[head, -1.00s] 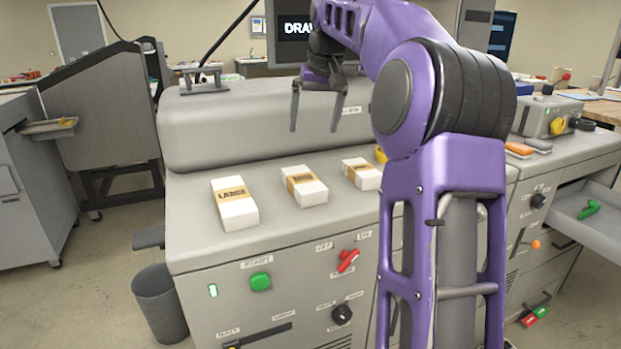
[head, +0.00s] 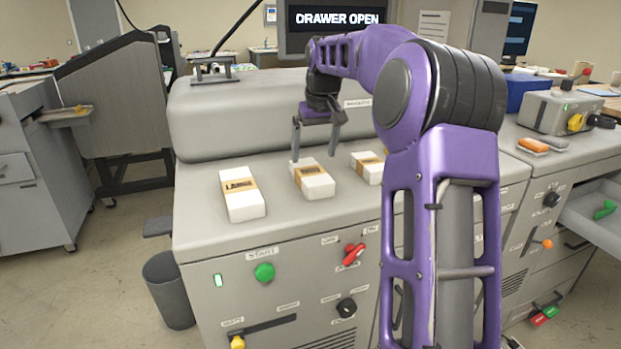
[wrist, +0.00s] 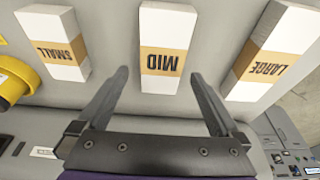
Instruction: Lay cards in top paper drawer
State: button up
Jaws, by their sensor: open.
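Three white card packs with tan bands lie on the grey machine's top: the LARGE pack (head: 242,199) at left, the MID pack (head: 316,185) in the middle and the third pack (head: 369,167) at right, which reads SMALL (wrist: 55,45) in the wrist view. My gripper (head: 317,158) is open and empty, with its fingers just above and behind the MID pack. In the wrist view the MID pack (wrist: 165,25) lies ahead, between the lines of the two fingers. An open drawer (head: 590,222) at the right holds a green object. Which drawer is the top paper drawer is unclear.
The screen (head: 339,19) reads DRAWER OPEN. A yellow knob (wrist: 14,80) stands near the SMALL pack. The front panel carries a green START button (head: 264,272) and a red switch (head: 353,253). A grey bin (head: 168,290) stands on the floor at left.

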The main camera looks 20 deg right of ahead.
aim_at(311, 171)
jog(key=shift+a+x, duration=0.2)
jog(key=shift+x, duration=2.55)
jog(key=shift+s, duration=0.15)
jog(key=shift+c, duration=0.2)
